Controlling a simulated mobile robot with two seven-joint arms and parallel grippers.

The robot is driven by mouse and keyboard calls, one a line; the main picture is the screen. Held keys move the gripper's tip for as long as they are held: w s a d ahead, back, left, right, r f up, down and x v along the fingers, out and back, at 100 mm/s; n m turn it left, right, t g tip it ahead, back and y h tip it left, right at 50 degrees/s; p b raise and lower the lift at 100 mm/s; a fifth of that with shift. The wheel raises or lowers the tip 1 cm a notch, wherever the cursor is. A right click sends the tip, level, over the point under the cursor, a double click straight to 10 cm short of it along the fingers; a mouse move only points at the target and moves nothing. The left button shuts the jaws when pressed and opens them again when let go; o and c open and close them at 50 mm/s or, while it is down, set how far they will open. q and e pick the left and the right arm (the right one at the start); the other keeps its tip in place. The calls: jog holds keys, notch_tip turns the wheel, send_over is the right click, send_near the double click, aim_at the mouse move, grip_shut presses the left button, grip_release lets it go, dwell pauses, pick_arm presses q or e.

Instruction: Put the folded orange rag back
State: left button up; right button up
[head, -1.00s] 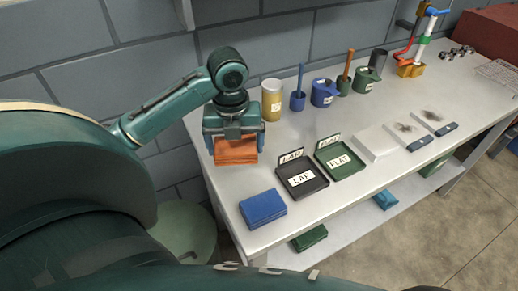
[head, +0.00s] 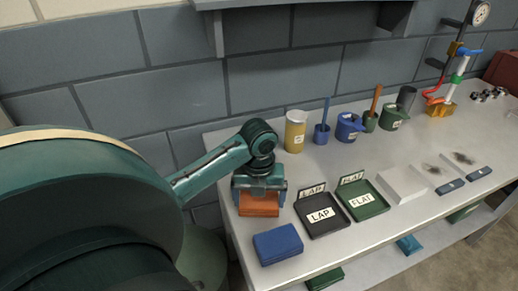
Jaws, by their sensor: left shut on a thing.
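The folded orange rag (head: 259,208) is at the left end of the bench, behind a folded blue rag (head: 278,244). My left gripper (head: 260,193) points down and is shut on the orange rag, with a finger at each side. The gripper body hides the rag's far part. I cannot tell whether the rag rests on the bench or hangs just above it. My right gripper is not in view.
Right of the rag stand a black LAP tray (head: 325,229) and a green FLAT tray (head: 378,207). Behind are a yellow canister (head: 295,132), a blue pot with a brush (head: 321,133) and cans. A shelf (head: 300,3) overhangs the wall.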

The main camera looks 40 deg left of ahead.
aim_at(259, 199)
pick_arm(q)
jog(key=o, duration=0.6)
notch_tip(259, 199, up, 12)
jog(key=shift+r+p, duration=0.1)
jog(key=shift+p, duration=0.95)
